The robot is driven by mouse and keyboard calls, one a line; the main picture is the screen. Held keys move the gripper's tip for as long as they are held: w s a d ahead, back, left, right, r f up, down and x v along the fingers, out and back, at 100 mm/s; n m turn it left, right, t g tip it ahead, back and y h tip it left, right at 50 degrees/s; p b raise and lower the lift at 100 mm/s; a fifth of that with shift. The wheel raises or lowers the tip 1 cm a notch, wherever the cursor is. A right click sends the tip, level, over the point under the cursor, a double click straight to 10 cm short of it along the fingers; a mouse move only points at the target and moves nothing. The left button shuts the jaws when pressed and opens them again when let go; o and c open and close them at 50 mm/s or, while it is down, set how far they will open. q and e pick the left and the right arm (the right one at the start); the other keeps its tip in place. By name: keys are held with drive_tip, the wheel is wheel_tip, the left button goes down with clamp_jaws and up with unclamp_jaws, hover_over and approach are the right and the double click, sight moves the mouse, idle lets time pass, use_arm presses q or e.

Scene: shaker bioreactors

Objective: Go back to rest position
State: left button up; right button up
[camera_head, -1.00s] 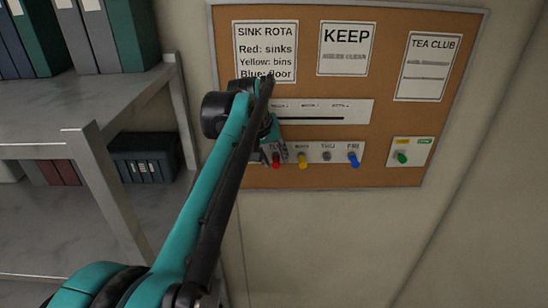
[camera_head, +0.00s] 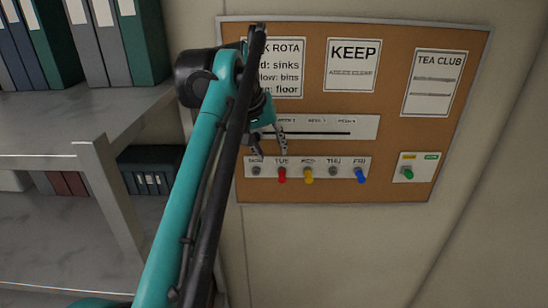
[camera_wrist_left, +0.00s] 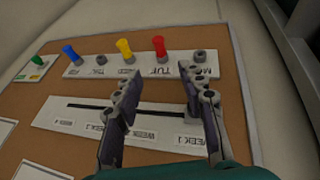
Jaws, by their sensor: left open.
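My left gripper (camera_head: 270,145) is in front of the upper left part of the cork board (camera_head: 399,125), above the strip of day pegs (camera_head: 319,166). In the left wrist view the left gripper (camera_wrist_left: 160,95) has its two fingers apart with nothing between them. A red peg (camera_head: 282,175) is at TUE, a yellow peg (camera_head: 308,175) beside it and a blue peg (camera_head: 360,175) at FRI. The other holders on the strip look empty. The week strip (camera_head: 345,127) is partly behind my gripper. My right gripper is not in view.
A shelf (camera_head: 90,150) with binders (camera_head: 140,40) stands close on the left. A green peg (camera_head: 408,174) sits on a small card at the board's right. The wall right of the board is clear.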

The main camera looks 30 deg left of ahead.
use_arm(q)
drive_tip(key=shift+s+r, duration=0.1)
drive_tip(key=shift+r, duration=0.15)
drive_tip(key=s+d+f+m+b, duration=0.2)
drive_tip(key=s+d+f+b, duration=0.3)
drive_tip(key=f+b, duration=0.8)
drive_tip(key=s+d+f+m+t+b, duration=0.1)
drive_tip(key=s+d+f+b, duration=0.4)
drive_tip(key=f+b, duration=0.8)
drive_tip(key=s+d+f+m+b, duration=0.3)
drive_tip(key=f+b, duration=1)
drive_tip(key=f, duration=2.9)
drive_tip(key=s+d, duration=0.2)
drive_tip(key=d, duration=0.2)
drive_tip(key=shift+f+m+t, duration=0.3)
drive_tip(key=shift+m+t, duration=0.1)
